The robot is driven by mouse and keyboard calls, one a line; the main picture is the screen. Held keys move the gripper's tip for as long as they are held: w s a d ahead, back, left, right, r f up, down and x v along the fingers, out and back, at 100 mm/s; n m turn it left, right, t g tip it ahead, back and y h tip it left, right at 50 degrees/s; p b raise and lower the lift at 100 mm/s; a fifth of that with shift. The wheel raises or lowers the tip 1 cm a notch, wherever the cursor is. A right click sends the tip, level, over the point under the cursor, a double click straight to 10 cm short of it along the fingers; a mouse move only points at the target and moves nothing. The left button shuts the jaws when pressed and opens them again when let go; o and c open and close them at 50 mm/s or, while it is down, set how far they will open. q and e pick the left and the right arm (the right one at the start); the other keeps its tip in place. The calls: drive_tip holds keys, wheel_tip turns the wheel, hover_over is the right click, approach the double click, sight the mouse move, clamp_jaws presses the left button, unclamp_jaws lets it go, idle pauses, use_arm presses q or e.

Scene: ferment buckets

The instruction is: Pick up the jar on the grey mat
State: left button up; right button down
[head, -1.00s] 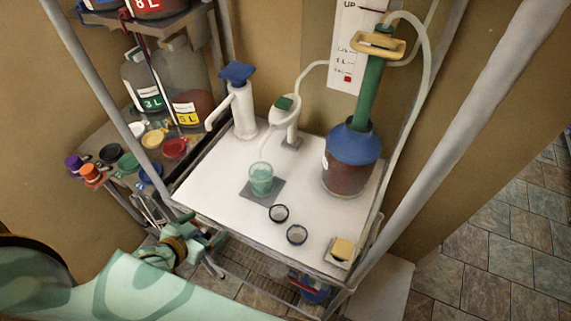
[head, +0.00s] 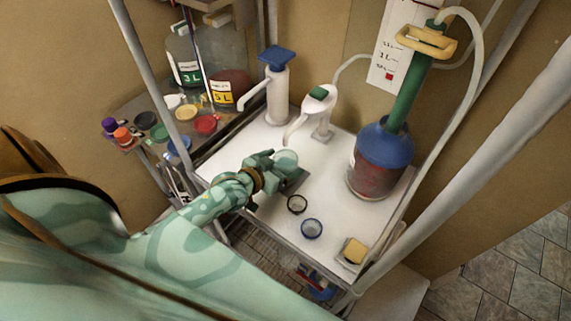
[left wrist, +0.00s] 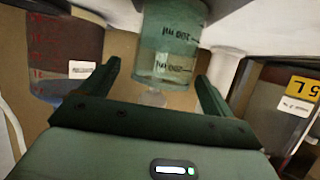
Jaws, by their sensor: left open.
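The clear greenish jar (head: 287,157) stands on the grey mat (head: 299,181) on the white table top. In the head view my left gripper (head: 272,164) is at the jar's left side and hides part of it and of the mat. In the left wrist view the jar (left wrist: 168,45), with its printed scale upside down, lies ahead in the gap between my open left fingers (left wrist: 158,72). Clear space shows on both sides of it, and the fingers are not closed on it. My right gripper is not in view.
A white pump bottle (head: 278,92) and a white spouted dispenser (head: 318,110) stand behind the jar. A large blue-topped bottle (head: 380,160) is to the right.

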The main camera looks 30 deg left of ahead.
sight(293, 157)
use_arm(q)
drive_tip(key=x, duration=0.4)
drive_tip(key=shift+a+f+b, duration=0.1)
drive_tip(key=shift+f+b, duration=0.15)
drive_tip(key=shift+b, duration=0.1)
drive_tip(key=shift+s, duration=0.1)
drive_tip(key=shift+c, duration=0.7)
drive_tip(key=shift+r, duration=0.1)
drive_tip(key=c, duration=1.3)
